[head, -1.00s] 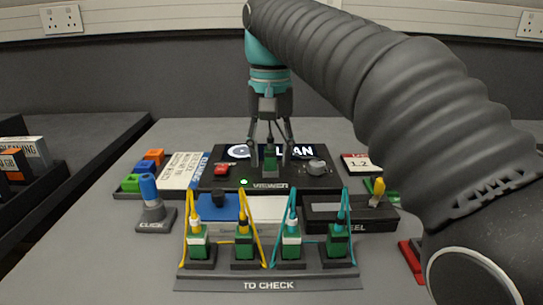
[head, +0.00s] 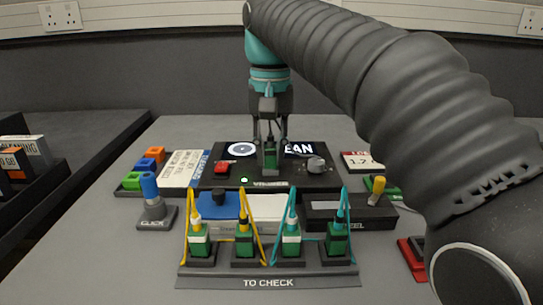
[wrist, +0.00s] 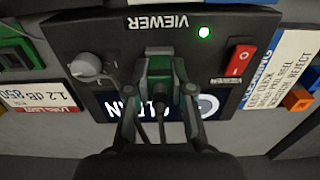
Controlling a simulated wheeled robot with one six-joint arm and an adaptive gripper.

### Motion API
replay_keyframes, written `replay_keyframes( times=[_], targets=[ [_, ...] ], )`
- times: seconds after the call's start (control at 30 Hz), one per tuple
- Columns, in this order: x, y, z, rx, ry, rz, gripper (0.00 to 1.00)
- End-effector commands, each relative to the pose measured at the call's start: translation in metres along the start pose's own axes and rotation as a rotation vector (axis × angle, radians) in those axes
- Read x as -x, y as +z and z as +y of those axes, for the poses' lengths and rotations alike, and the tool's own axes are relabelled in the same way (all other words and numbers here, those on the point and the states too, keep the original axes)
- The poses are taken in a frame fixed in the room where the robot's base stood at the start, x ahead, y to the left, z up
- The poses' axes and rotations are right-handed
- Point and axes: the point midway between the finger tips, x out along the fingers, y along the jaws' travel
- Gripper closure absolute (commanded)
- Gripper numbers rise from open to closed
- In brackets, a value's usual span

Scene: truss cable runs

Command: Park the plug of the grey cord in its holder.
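The grey cord (wrist: 161,128) shows as a dark line between my gripper's fingers in the wrist view, running to a green and grey plug (wrist: 160,68) at the front of the viewer (wrist: 222,52). My gripper also shows in the wrist view (wrist: 166,84). I cannot tell which part is the plug's holder.
A "TO CHECK" rack (head: 268,282) in front holds several green plugs with yellow and teal cords. A blue-topped clicker (head: 152,200) stands left, and a reel box (head: 350,215) lies right. The viewer has a red switch (wrist: 240,60) and a grey knob (wrist: 87,65).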

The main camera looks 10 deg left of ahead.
Motion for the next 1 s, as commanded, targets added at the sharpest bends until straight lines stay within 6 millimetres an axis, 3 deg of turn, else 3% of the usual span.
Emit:
replay_keyframes(
  times=[0.47,1.0],
  targets=[
    [0.002,0.000,0.000,0.000,0.000,0.001,1.00],
    [0.023,0.000,0.000,0.000,0.000,0.000,1.00]
  ],
)
